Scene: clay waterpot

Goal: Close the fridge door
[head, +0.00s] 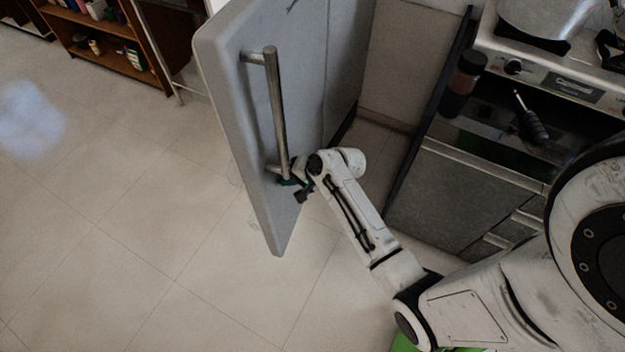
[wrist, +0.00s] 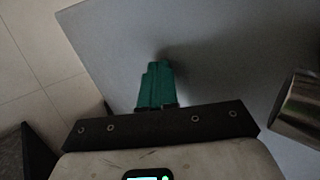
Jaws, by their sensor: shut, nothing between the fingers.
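The grey fridge door (head: 235,110) stands open in the head view, swung out from the fridge body (head: 345,60). A long metal bar handle (head: 276,115) is mounted upright on its outer face. My gripper (head: 287,182) is at the lower end of the handle, near the door's outer face. In the wrist view my green fingers (wrist: 157,80) are shut together with nothing between them. They point at the flat door panel (wrist: 215,45), and whether they touch it I cannot tell. The handle's end (wrist: 298,105) shows to the right of the fingers, apart from them.
A counter with a stove (head: 560,75) and a dark cabinet (head: 455,190) stands right of the fridge. A wooden shelf (head: 120,45) with small items is at the upper left. The tiled floor (head: 130,220) left of the door is clear.

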